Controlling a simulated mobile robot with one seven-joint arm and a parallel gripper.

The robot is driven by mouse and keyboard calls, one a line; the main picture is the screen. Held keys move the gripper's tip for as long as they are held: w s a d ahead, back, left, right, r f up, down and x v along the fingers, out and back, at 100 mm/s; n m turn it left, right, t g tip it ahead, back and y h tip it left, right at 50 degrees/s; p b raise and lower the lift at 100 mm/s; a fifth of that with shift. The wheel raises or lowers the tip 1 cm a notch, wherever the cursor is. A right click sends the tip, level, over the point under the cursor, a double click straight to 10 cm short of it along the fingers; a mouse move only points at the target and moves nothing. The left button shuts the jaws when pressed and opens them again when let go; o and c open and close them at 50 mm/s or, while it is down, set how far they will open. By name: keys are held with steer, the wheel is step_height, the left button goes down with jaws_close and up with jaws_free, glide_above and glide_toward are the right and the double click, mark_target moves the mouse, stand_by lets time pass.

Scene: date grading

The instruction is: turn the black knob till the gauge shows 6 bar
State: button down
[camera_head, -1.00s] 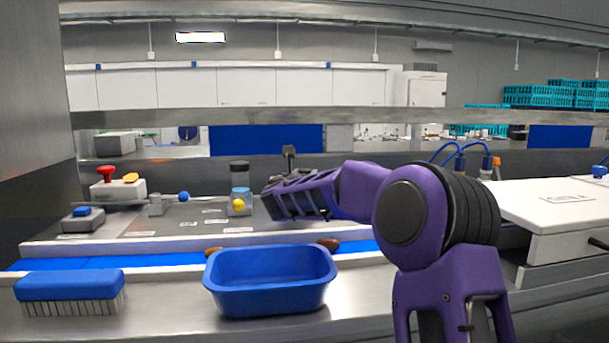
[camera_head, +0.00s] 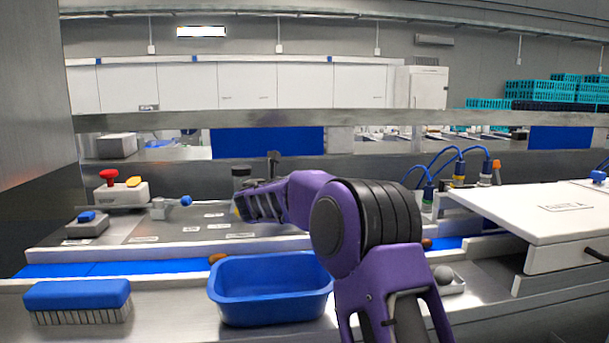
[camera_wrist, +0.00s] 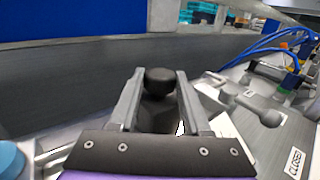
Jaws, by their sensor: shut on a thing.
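The black knob (camera_head: 241,170) tops a small upright unit at the back of the steel panel, left of centre in the head view. A dark body shows below the knob between the fingers. No gauge face or needle can be read in either view.
A blue tub (camera_head: 268,290) and a blue brush (camera_head: 77,298) lie in front of the blue belt (camera_head: 110,268). A red button box (camera_head: 121,192) and a blue-ended lever (camera_head: 185,201) are left of the gripper. Blue hoses (camera_head: 446,160) and a white lid (camera_head: 545,207) are at right.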

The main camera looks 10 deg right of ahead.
steer(key=shift+c, duration=1.8)
jaws_free()
steer(key=b+v, duration=0.2)
steer(key=v, duration=1.5)
steer(key=shift+s+a, duration=0.15)
steer(key=shift+r, duration=0.1)
